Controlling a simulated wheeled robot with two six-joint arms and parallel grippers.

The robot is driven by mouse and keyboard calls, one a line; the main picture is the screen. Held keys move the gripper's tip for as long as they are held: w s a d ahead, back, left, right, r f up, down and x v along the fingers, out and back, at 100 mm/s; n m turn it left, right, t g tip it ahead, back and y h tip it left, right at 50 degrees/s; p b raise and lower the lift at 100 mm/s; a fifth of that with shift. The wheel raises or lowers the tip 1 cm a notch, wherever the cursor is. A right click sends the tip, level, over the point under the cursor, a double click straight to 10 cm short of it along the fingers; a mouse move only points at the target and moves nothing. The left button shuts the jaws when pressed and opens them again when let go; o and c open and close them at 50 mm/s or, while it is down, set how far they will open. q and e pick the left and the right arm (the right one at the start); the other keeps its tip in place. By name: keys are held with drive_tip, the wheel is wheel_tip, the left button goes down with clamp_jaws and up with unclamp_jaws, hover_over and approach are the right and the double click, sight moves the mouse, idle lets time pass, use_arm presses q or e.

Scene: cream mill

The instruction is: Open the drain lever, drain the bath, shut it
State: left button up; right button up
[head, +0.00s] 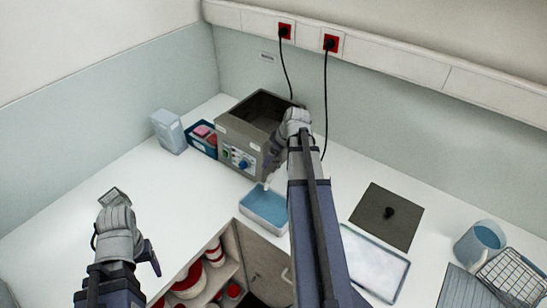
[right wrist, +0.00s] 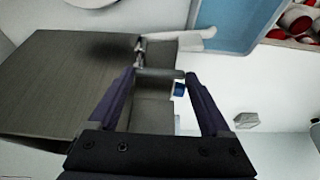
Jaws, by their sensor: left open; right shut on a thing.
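The bath (head: 228,128) is a grey metal box at the back corner, with a blue knob on its front panel. My right gripper (head: 272,165) is at its front right corner. In the right wrist view the right gripper (right wrist: 160,85) is shut on a small grey bar, the drain lever (right wrist: 160,73). A whitish spout (right wrist: 190,38) reaches from the bath over a blue tray (head: 263,210), which also shows in the right wrist view (right wrist: 235,25). Whether liquid runs is not clear. My left gripper (head: 148,258) is open and empty at the lower left.
A grey container (head: 168,131) and a blue bin (head: 201,140) stand left of the bath. A dark plate with a knob (head: 385,215), a white tray (head: 372,262), a blue jug (head: 480,243) and a wire basket (head: 510,278) lie to the right. The left counter is mostly clear.

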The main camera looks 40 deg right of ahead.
drive_tip(key=o, duration=1.1)
drive_tip(key=shift+r, duration=0.1)
drive_tip(key=p+v, duration=0.7)
drive_tip(key=shift+s+r, duration=0.2)
drive_tip(key=shift+r, duration=0.05)
